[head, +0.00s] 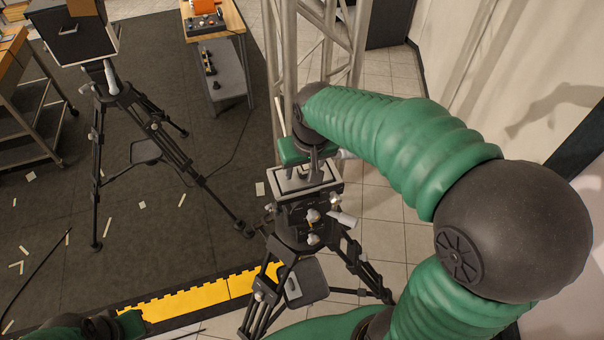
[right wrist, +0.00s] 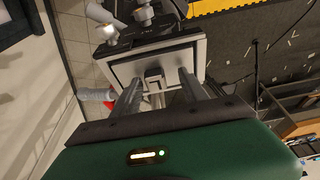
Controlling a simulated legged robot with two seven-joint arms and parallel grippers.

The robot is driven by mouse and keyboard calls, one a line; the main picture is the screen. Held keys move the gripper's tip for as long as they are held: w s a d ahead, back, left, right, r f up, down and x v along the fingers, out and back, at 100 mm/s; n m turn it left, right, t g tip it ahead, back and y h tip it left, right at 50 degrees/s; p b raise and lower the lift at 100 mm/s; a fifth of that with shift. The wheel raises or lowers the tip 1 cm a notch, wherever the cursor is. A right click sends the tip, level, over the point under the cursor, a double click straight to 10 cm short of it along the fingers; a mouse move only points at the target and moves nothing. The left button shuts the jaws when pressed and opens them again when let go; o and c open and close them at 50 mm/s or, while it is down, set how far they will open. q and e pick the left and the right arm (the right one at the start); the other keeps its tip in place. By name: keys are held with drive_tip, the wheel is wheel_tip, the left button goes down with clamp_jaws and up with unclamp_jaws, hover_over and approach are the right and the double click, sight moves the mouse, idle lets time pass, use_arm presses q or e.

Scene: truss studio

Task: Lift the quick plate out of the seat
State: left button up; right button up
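The tripod head (head: 305,215) stands in front of me on a black tripod. Its seat, a pale metal frame (head: 335,187), is at the top. In the right wrist view, the seat's frame (right wrist: 202,55) surrounds a dark quick plate (right wrist: 160,62) with a small grey block (right wrist: 153,79) standing on it. My right gripper (head: 308,172) is right above the seat. In the right wrist view, its fingers (right wrist: 160,80) are apart, one on each side of the block, with gaps visible. A thin pale bar shows between them. Part of my left gripper (head: 105,325) shows at the bottom left; its fingers are unclear.
A metal truss (head: 335,60) rises just behind the tripod head. Another tripod (head: 110,90) carries a dark box at left. A wooden bench (head: 225,20) and grey step (head: 225,75) stand behind. Yellow edging (head: 190,300) and paper scraps lie on the floor.

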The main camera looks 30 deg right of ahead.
drive_tip(key=shift+w+d+f, duration=0.15)
drive_tip(key=shift+w+d, duration=0.1)
drive_tip(key=shift+d, duration=0.15)
drive_tip(key=c, duration=0.7)
drive_tip(key=shift+s+d, duration=0.1)
drive_tip(key=shift+d, duration=0.1)
clamp_jaws()
drive_tip(key=shift+a, duration=0.1)
drive_tip(key=shift+a, duration=0.1)
